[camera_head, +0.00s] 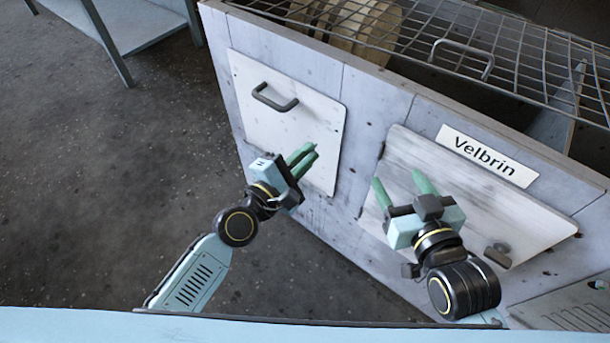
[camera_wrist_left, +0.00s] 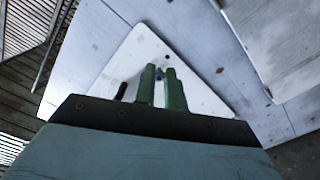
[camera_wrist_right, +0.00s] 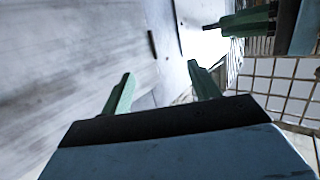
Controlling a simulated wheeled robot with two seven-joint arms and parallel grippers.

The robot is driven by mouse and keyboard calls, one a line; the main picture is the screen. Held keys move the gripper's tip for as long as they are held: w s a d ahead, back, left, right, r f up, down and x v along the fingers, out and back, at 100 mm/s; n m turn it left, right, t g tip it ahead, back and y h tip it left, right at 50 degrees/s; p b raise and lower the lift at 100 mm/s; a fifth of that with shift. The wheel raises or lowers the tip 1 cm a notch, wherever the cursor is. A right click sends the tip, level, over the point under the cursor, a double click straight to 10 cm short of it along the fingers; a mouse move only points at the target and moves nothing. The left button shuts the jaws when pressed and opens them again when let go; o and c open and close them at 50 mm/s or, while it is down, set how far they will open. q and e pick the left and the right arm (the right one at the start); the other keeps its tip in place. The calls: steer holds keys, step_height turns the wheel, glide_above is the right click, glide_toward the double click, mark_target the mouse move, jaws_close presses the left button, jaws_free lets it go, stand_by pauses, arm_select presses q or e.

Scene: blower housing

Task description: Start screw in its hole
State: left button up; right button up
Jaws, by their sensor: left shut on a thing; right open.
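My left gripper (camera_head: 311,151) is in front of the white panel (camera_head: 300,120) with the dark handle. Its green fingers are shut on a small dark screw (camera_wrist_left: 159,75), mostly hidden between them in the left wrist view. The screw's dark end (camera_wrist_right: 210,27) sticks out past the fingertips in the right wrist view. I cannot tell whether the screw touches the panel. My right gripper (camera_head: 398,180) is open and empty.
My right gripper is in front of a second, tilted pale panel (camera_head: 470,205) below the "Velbrin" label (camera_head: 489,156). A wire grid (camera_head: 450,40) covers the housing's top. A grey table (camera_head: 130,25) stands at the upper left. The floor at left is clear.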

arm_select(q)
steer(key=shift+w+d+f+b, duration=0.35)
steer(key=shift+w+d, duration=0.3)
steer(key=shift+w, duration=0.25)
steer(key=shift+w+d+f+b, duration=0.35)
steer(key=shift+w+d, duration=0.3)
steer(key=shift+w, duration=0.25)
steer(key=shift+w+d+f+b, duration=0.35)
steer(key=shift+w+d, duration=0.3)
steer(key=shift+w, duration=0.25)
arm_select(e)
step_height(320, 180, up, 9)
steer(key=s+t+y, duration=0.1)
steer(key=t, duration=0.3)
steer(key=shift+s+a+r, duration=0.2)
steer(key=shift+s+a, duration=0.05)
steer(key=shift+f, duration=0.3)
arm_select(q)
steer(key=shift+w+d, duration=0.1)
steer(key=shift+d, duration=0.05)
arm_select(e)
steer(key=shift+f, duration=0.1)
arm_select(q)
steer(key=shift+w+d, duration=0.1)
steer(key=shift+w, duration=0.1)
